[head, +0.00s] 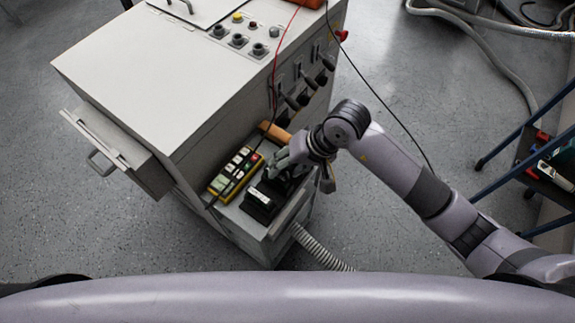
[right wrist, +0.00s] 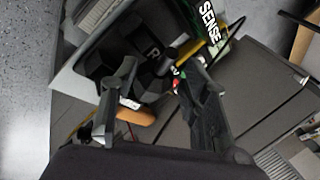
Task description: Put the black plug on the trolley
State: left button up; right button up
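My right gripper (head: 277,172) reaches down over the low shelf at the front of the grey cabinet. In the right wrist view its two fingers (right wrist: 156,84) stand apart. Black block-like pieces, one marked "R" (right wrist: 152,50), lie at and beyond the fingertips; I cannot tell which is the plug or whether the fingers touch any. In the head view a black block with a white label (head: 262,200) sits on the shelf just below the gripper. A blue-framed rack (head: 545,165), possibly the trolley, stands at the right edge. My left gripper is not in view.
A yellow meter (head: 236,172) lies on the shelf beside the black block. An orange piece (head: 275,132) lies behind. The cabinet (head: 150,75) has levers on its side and an open drawer (head: 110,150). Cables and a grey hose (head: 320,248) run nearby. The floor between cabinet and rack is mostly clear.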

jog(key=shift+o, duration=0.7)
